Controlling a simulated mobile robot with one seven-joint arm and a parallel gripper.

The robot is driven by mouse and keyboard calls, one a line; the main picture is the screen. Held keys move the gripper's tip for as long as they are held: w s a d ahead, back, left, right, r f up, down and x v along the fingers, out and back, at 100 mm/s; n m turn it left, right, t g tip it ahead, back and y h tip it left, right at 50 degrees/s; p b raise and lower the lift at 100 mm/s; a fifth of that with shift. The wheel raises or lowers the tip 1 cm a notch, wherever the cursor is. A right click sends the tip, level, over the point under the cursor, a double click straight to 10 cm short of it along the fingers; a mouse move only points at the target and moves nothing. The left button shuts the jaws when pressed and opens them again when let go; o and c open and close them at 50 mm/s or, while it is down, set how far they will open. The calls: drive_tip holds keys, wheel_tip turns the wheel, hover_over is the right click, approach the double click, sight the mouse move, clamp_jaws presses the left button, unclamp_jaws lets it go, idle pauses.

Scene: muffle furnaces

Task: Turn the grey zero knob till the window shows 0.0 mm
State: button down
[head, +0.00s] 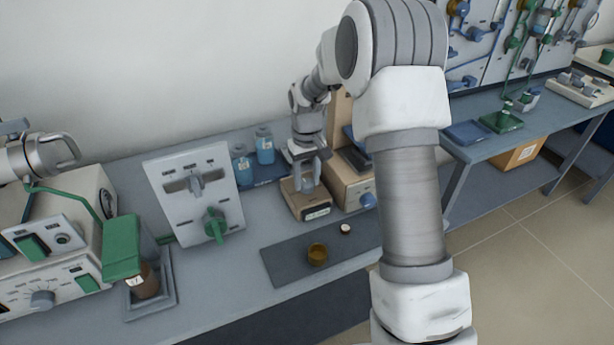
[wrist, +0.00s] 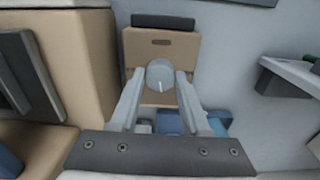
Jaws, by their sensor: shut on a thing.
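The grey zero knob (wrist: 159,76) is a round knob with a white pointer line, on the tan face of a small gauge box (wrist: 160,48). My gripper (wrist: 160,84) is shut on it, one finger on each side. In the head view my gripper (head: 308,178) reaches down onto the small tan gauge box (head: 295,204) from above, and mostly hides the knob. The window (head: 317,212) is on the box's front, dark-framed with a pale strip. Its figures are too small to read.
A larger tan box (head: 350,183) with a blue knob stands close at the right. Blue-labelled bottles (head: 264,146) stand behind left. A dark mat (head: 290,262) in front holds a brown dish (head: 317,254) and a small white-topped piece (head: 345,229). A white panel (head: 185,165) stands left.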

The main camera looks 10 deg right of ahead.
sight(307, 183)
drive_tip(key=shift+m, duration=0.9)
drive_tip(key=shift+c, duration=1.9)
unclamp_jaws()
drive_tip(key=shift+r, duration=0.1)
wheel_tip(307, 183, up, 17)
drive_tip(key=p, duration=0.3)
drive_tip(key=shift+r+p, duration=0.15)
drive_tip(key=shift+p, duration=0.15)
